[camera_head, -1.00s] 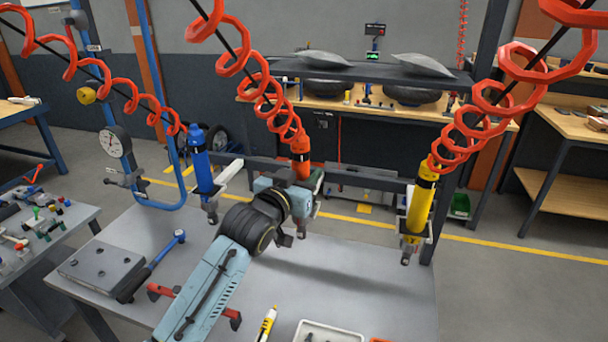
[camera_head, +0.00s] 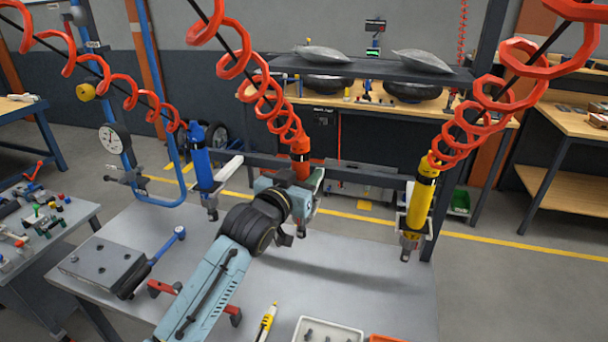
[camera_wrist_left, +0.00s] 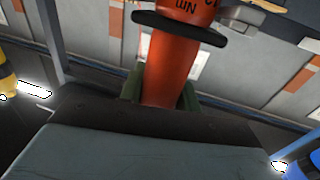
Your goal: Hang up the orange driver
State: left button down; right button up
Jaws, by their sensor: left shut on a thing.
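The orange driver (camera_head: 300,157) hangs upright on a red coiled hose, between the blue driver (camera_head: 202,165) and the yellow driver (camera_head: 421,202). My left gripper (camera_head: 306,192) is shut on its body at the rail, with the lower part mostly hidden by my gripper and wrist. In the left wrist view the orange driver (camera_wrist_left: 170,78) stands between the dark green fingers (camera_wrist_left: 160,96), with a black ring above them. A grey bracket (camera_wrist_left: 242,18) shows beside that ring. I cannot tell whether the driver sits in a holder. My right gripper is not in view.
The dark rail (camera_head: 365,170) runs behind the drivers. On the grey bench (camera_head: 370,285) lie a metal block (camera_head: 100,262), a blue-handled tool, red clamps, a yellow marker (camera_head: 267,322) and a white tray (camera_head: 302,334). The bench's right part is clear.

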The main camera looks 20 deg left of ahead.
pick_arm(q)
jog(key=shift+f, duration=0.2)
dwell(0.4)
jog(key=c, duration=0.9)
grip_release()
jog(key=shift+f, duration=0.2)
jog(key=b+v, duration=0.1)
jog(key=v, duration=1.2)
jog(key=shift+s+r+b, duration=0.1)
jog(key=shift+s+b, duration=0.1)
jog(key=shift+b, duration=0.1)
